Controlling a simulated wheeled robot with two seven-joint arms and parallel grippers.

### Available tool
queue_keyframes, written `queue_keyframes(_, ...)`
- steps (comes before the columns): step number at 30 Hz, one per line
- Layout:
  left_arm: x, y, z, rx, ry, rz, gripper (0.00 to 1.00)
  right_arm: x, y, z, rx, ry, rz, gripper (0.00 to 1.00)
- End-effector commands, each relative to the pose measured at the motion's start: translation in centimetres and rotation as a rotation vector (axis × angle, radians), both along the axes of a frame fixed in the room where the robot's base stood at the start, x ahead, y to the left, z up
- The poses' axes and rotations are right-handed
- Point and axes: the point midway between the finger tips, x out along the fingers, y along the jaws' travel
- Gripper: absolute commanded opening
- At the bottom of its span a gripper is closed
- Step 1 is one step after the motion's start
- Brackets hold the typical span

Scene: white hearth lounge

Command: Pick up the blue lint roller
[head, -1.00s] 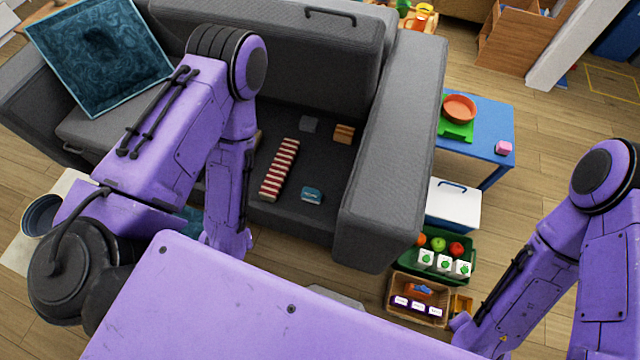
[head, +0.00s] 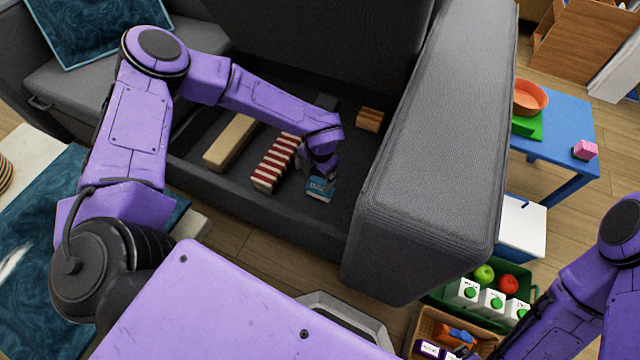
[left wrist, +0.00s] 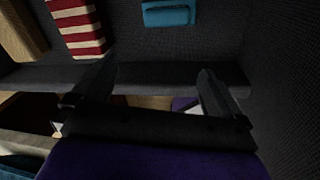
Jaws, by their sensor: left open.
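A small blue item with a pale label (head: 319,189) lies on the floor of the sofa's open storage compartment. It is the only blue thing there, so I take it as the lint roller, though its shape looks blocky. It also shows at the top of the left wrist view (left wrist: 168,13). My left gripper (head: 322,172) is just above and beside it in the head view, fingers pointing down. In the left wrist view the fingers (left wrist: 155,85) are apart with nothing between them. My right arm is at the lower right; its gripper does not show clearly.
Beside the blue item lie a red-and-white striped thing (head: 275,163), a tan block (head: 230,143) and an orange-brown block (head: 370,120). The thick grey armrest (head: 430,150) rises to the right. A wicker basket (head: 419,326) stands on the floor outside.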

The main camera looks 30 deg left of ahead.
Motion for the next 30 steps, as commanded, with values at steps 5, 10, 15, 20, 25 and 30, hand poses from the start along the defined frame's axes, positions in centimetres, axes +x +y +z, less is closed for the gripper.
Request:
queue_keyframes(5, 3.0, 0.3, -1.2, -0.123, -0.02, 0.246, 1.0, 0.0, 0.0, -4.0, -0.001, -0.001, 0.0, 1.0)
queue_keyframes(10, 3.4, 0.3, -2.1, -0.144, -0.018, 0.282, 1.0, 0.0, 0.0, -4.5, -0.001, -0.001, 0.0, 1.0)
queue_keyframes(15, 3.3, 0.3, -5.4, -0.141, -0.017, 0.279, 1.0, 0.0, 0.0, -5.5, -0.001, -0.001, 0.0, 1.0)
queue_keyframes(20, 3.6, 0.3, -7.3, -0.141, -0.019, 0.277, 1.0, 0.0, 0.0, -6.3, -0.001, -0.001, 0.0, 1.0)
queue_keyframes(25, 4.0, 0.4, -10.5, -0.14, -0.016, 0.274, 1.0, 0.0, 0.0, -7.8, 0.0, 0.0, 0.0, 1.0)
queue_keyframes(30, 4.0, 0.4, -11.2, -0.14, -0.019, 0.276, 1.0, 0.0, 0.0, -7.8, 0.0, 0.0, 0.0, 1.0)
